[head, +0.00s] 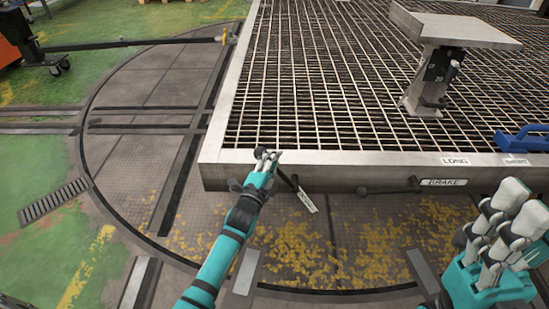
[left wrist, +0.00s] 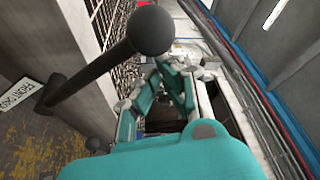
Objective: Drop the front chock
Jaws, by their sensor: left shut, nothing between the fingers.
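The front chock lever is a black rod with a round knob (head: 260,152) at the near left corner of the grated deck. Its white tag (head: 307,200) hangs by the rod and reads "FRONT CHO…" in the left wrist view (left wrist: 20,95). There the black ball knob (left wrist: 151,30) looms large, and the rod slants down left to the tag. My left gripper (head: 268,158) is shut and empty, close beside the knob; whether it touches is unclear. My right gripper (head: 505,215) hangs at the lower right, away from the lever; its opening is unclear.
The grated deck (head: 210,150) has a metal rim. A brake lever (head: 390,189) lies along its front face by a BRAKE label (head: 443,182).

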